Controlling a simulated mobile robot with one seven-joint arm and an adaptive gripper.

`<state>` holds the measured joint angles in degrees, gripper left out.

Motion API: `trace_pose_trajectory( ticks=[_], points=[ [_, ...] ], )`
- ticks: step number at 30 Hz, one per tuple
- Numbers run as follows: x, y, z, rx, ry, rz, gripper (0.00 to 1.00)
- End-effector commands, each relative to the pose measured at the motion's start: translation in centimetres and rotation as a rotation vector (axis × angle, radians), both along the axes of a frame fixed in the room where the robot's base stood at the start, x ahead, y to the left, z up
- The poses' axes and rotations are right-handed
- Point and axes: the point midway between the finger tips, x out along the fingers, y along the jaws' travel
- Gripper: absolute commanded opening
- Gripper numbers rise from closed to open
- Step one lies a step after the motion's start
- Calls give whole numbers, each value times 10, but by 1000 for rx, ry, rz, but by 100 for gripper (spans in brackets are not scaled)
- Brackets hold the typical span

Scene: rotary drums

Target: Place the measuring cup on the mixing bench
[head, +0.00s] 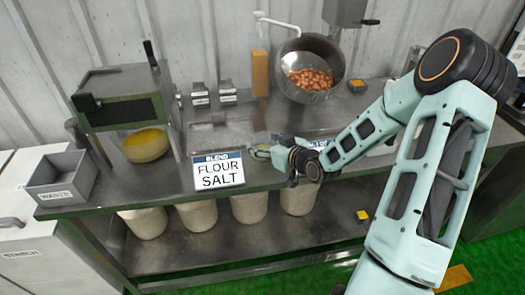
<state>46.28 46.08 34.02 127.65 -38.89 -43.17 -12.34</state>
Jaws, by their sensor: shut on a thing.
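The steel mixing bench (150,196) runs along the corrugated wall. My gripper (268,152) is over its front middle, behind and right of the sign. It is shut on a small pale yellow-green thing (258,150), which appears to be the measuring cup. The cup's shape is mostly lost at this size and behind my gripper. Whether it touches the bench top cannot be told from this view.
A sign reading "BLEND FLOUR SALT" (218,170) stands at the front edge. A tilted metal drum (312,70) holds brown pieces. A framed machine with a yellow bowl (147,145) and a waste bin (62,180) stand left. Several pale tubs (249,207) sit below.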

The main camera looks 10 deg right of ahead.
Motion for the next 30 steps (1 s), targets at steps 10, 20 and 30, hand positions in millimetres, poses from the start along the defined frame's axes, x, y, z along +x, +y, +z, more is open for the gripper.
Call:
trace_pose_trajectory(
  ticks=[10, 20, 30],
  points=[
    [5, 4, -32, 2, 2, 0, 36],
    [5, 4, -38, -2, -1, 1, 36],
    [4, 4, -41, -1, 1, 0, 70]
  ],
)
